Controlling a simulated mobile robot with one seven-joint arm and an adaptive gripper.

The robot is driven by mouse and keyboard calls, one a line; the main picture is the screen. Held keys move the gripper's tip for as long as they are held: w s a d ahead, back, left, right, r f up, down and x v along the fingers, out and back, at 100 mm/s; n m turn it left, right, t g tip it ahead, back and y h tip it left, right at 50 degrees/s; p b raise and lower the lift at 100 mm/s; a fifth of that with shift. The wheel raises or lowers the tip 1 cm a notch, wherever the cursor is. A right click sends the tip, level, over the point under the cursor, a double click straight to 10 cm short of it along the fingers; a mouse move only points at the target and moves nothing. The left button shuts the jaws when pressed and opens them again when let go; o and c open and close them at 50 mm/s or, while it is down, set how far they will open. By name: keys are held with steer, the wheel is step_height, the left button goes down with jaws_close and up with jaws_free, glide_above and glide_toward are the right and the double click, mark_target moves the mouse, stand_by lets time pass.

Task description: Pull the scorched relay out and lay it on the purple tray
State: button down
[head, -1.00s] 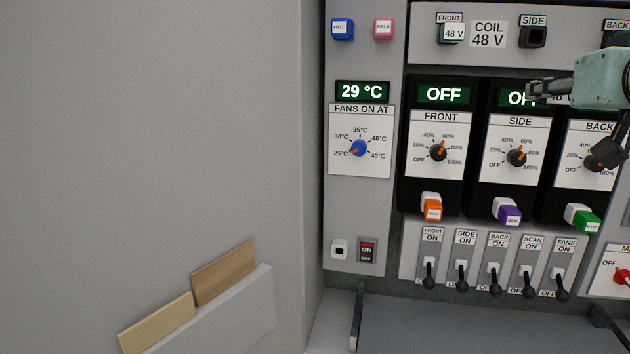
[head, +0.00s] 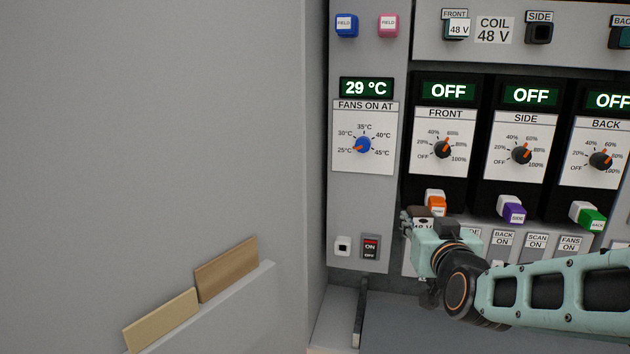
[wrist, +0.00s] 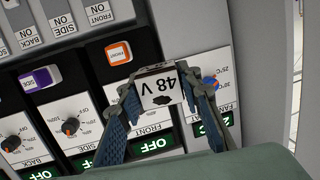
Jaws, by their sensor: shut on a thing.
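The scorched relay (wrist: 160,94) is a small white-faced block marked 48 V with a black burn mark, upside down in the wrist view. My gripper (wrist: 158,84) is shut on it, one blue-grey finger on each side. In the head view my gripper (head: 421,222) holds the relay (head: 424,227) in front of the lower panel, just below the orange plug. The SIDE socket (head: 539,33) in the COIL 48 V row is empty and dark. A 48 V relay (head: 458,29) sits in the FRONT socket. No purple tray shows in either view.
Orange (head: 437,205), purple (head: 514,212) and green (head: 590,217) plugs stick out close to my gripper and arm. A grey wall (head: 150,120) with a ledge stands at the left. A grey shelf lies below.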

steer(key=w+a+f, duration=0.2)
steer(key=a+f, duration=0.1)
steer(key=f, duration=0.3)
steer(key=w+a+f, duration=0.2)
steer(key=a+f, duration=0.2)
steer(key=f, duration=0.3)
steer(key=shift+w+a+f+n+y, duration=0.2)
steer(key=shift+w+n+y, duration=0.1)
steer(key=shift+w+y, duration=0.1)
step_height(320, 180, up, 15)
steer(key=p, duration=1.5)
steer(key=shift+a+r, duration=0.15)
